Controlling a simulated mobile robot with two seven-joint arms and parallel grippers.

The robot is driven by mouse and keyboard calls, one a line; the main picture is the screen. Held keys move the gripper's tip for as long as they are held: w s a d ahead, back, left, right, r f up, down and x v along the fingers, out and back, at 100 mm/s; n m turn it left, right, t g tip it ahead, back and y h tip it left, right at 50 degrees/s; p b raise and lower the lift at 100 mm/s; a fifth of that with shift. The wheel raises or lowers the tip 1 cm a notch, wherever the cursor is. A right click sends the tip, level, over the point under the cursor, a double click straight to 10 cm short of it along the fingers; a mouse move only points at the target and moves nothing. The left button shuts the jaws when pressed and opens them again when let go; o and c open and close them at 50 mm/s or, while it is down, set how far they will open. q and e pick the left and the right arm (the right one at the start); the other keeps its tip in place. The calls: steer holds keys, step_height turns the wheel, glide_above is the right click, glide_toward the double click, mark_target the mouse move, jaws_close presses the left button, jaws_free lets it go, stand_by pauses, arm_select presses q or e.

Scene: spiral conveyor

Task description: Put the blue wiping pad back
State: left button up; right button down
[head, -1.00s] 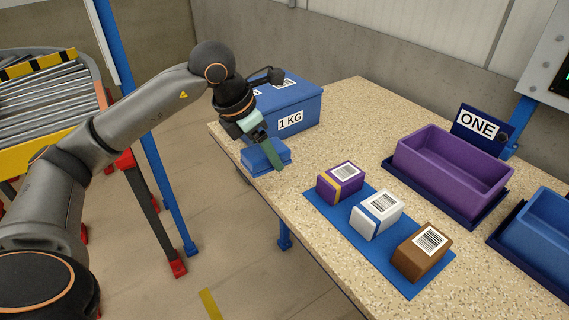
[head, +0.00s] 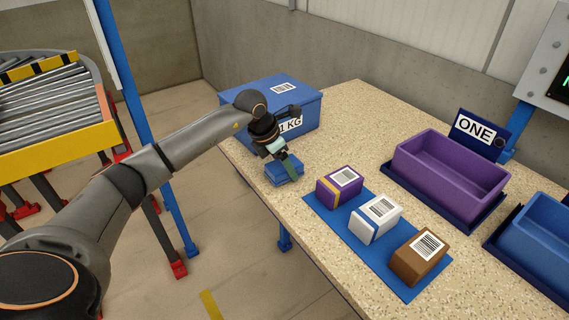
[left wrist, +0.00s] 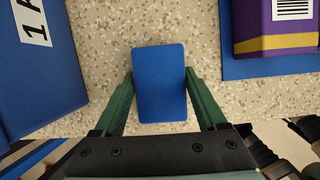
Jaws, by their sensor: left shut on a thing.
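The blue wiping pad (head: 283,173) is a small blue block near the left edge of the speckled table, in front of the blue 1 KG box. My left gripper (head: 287,168) is shut on it. In the left wrist view the pad (left wrist: 160,80) sits between the two green fingers (left wrist: 160,92), one along each long side. The pad is over the tabletop; I cannot tell whether it touches it. The nearer finger hides part of the pad in the head view. My right gripper is not in view.
The blue 1 KG box (head: 245,120) stands just behind the gripper. A blue mat (head: 352,237) to the right bears a purple, a white and a brown box. A purple bin (head: 450,175) and a blue bin (head: 545,230) stand further right. The table's left edge (head: 262,202) is close.

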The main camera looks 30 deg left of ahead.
arm_select(q)
steer(key=shift+f+b, duration=0.4)
steer(key=shift+f, duration=0.1)
steer(key=o, duration=1.3)
steer(key=shift+r, duration=0.1)
steer(key=shift+o, duration=0.2)
